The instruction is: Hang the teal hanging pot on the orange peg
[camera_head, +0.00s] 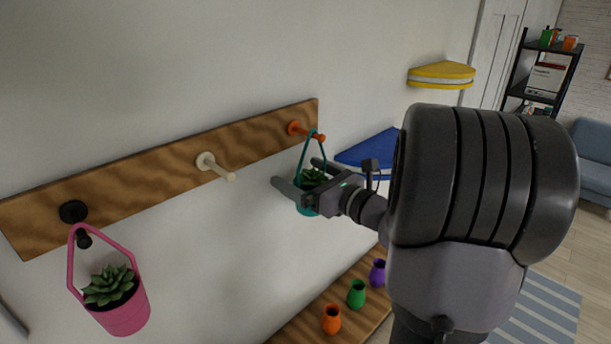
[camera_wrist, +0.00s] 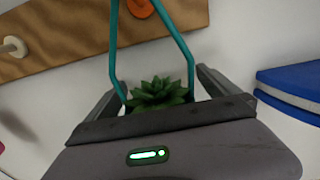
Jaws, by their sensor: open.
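The teal hanging pot (camera_head: 306,209) holds a green succulent and hangs upright below the orange peg (camera_head: 299,129). Its teal handle rises to the peg near the outer end and appears looped over it. My gripper (camera_head: 297,173) is open, with one finger on each side of the pot. In the wrist view the succulent and the teal handle (camera_wrist: 184,48) show between the spread fingers (camera_wrist: 158,85). The orange peg (camera_wrist: 140,7) shows behind the handle at the top. The handle's top is out of that view, and my gripper body hides most of the pot.
A wooden board (camera_head: 140,187) on the wall also bears a cream peg (camera_head: 212,163) and a black peg (camera_head: 73,211). A pink pot (camera_head: 125,315) hangs from the black peg. A blue shelf (camera_head: 372,150) is close on the right. Small vases (camera_head: 357,294) stand below.

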